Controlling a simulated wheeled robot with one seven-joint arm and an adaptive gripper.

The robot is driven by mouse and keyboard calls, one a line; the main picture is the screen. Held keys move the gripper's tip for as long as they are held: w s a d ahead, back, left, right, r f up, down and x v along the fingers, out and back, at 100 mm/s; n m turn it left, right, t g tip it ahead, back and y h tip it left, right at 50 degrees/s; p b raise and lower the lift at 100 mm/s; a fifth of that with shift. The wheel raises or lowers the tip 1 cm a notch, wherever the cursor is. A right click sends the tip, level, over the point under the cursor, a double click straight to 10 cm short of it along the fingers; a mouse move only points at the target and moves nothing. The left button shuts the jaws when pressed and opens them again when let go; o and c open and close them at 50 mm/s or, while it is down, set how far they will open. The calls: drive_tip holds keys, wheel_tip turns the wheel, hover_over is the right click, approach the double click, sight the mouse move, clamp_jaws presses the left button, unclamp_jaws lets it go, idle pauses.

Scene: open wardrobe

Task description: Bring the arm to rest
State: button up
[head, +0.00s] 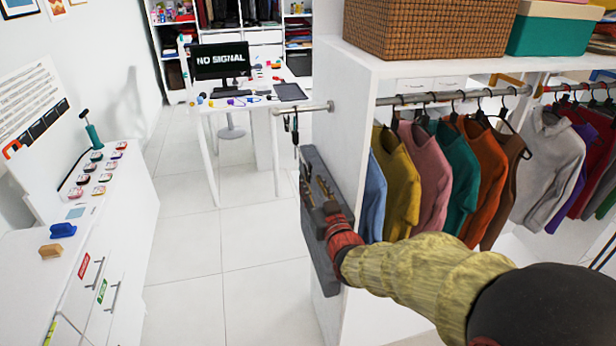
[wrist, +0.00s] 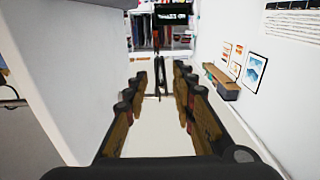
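My arm, in a tan ribbed sleeve, reaches in from the lower right in the head view. My gripper (head: 313,178) is at its end, beside the wardrobe's white side panel (head: 345,110). In the wrist view my gripper (wrist: 160,78) has its two rows of finger links well apart, with nothing held between them. A thin dark hanging item (head: 291,128) hangs from a short metal rod (head: 312,108) beyond the fingers. A dark narrow shape shows between the fingertips in the wrist view; it looks farther off.
A dark grey flat panel (head: 322,262) stands against the wardrobe side, close behind my gripper. Clothes (head: 430,175) hang on a rail to the right. A white cabinet (head: 130,215) is at left and a desk (head: 250,97) at the back. The floor (head: 200,255) between is clear.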

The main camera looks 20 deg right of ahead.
drive_tip(key=shift+s+f, duration=0.15)
drive_tip(key=shift+s, duration=0.35)
drive_tip(key=s+d+f+g+h, duration=0.1)
drive_tip(key=s+f+g, duration=0.35)
drive_tip(key=f, duration=0.65)
drive_tip(key=s+f+g, duration=0.4)
drive_tip(key=s+g, duration=0.1)
drive_tip(key=s, duration=0.3)
drive_tip(key=s+r+g, duration=0.2)
drive_tip(key=s+r, duration=0.2)
drive_tip(key=s, duration=0.6)
drive_tip(key=s+r+g, duration=0.3)
drive_tip(key=s+r, duration=0.1)
drive_tip(key=s, duration=0.7)
drive_tip(key=shift+m+t, duration=0.3)
drive_tip(key=shift+t, duration=0.65)
drive_tip(key=r, duration=0.3)
drive_tip(key=a+r, duration=0.1)
drive_tip(key=r, duration=0.1)
drive_tip(key=shift+s+a, duration=0.1)
drive_tip(key=shift+s, duration=0.15)
